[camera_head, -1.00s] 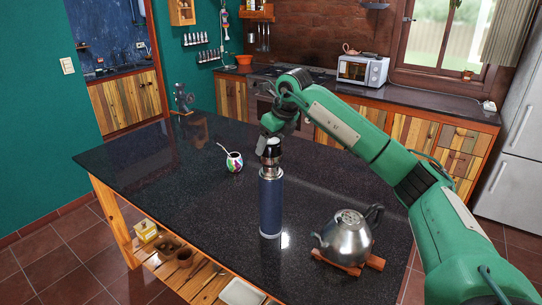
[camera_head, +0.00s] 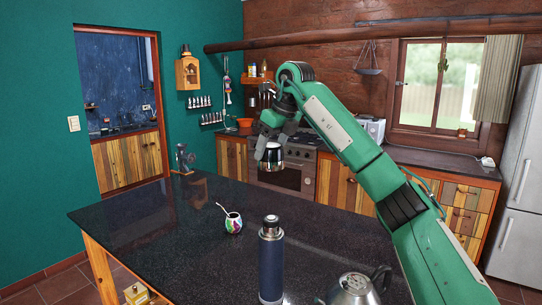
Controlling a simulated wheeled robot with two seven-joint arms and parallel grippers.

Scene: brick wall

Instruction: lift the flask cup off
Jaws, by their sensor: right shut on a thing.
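The blue flask (camera_head: 271,262) stands upright on the dark island counter, with its narrow dark stopper showing on top. My right gripper (camera_head: 271,150) is shut on the flask cup (camera_head: 271,160), a small shiny metal cup with a dark upper part. The cup is held in the air above the flask, clearly apart from it. The fingertips are partly hidden by the gripper's own body. My left gripper is not in view.
A colourful mate gourd (camera_head: 233,223) with a straw stands on the counter (camera_head: 150,225) left of the flask. A metal kettle (camera_head: 352,290) stands to the flask's right. A grinder-like object (camera_head: 185,158) is at the far left corner. The counter between is clear.

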